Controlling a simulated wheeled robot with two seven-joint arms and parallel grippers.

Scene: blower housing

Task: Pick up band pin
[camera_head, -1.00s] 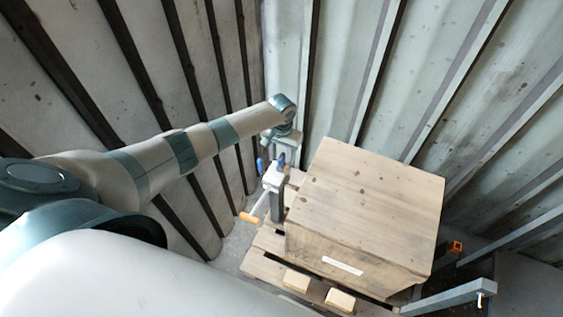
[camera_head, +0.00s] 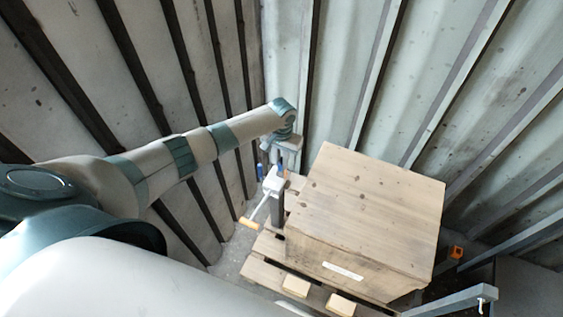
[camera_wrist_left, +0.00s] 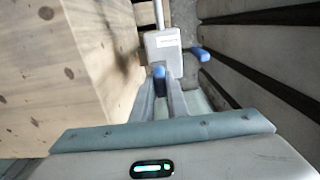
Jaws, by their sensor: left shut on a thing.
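My left gripper (camera_wrist_left: 160,88) has its two grey fingers close together around a small blue-ended pin, which I take for the band pin (camera_wrist_left: 159,72). The pin's blue end shows between the fingertips; the rest of it is hidden. Just beyond it in the wrist view stands a grey clamp block (camera_wrist_left: 164,50) with a white label. In the head view my left wrist reaches down behind the grey clamp post (camera_head: 277,205), beside the wooden crate. The fingertips are too small to make out there.
The wooden crate (camera_head: 370,205) stands close beside the gripper on a pallet (camera_head: 262,272). A crank with an orange handle (camera_head: 249,223) sticks out from the clamp. A blue handle (camera_wrist_left: 200,54) lies right of the block. Ribbed walls close in behind.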

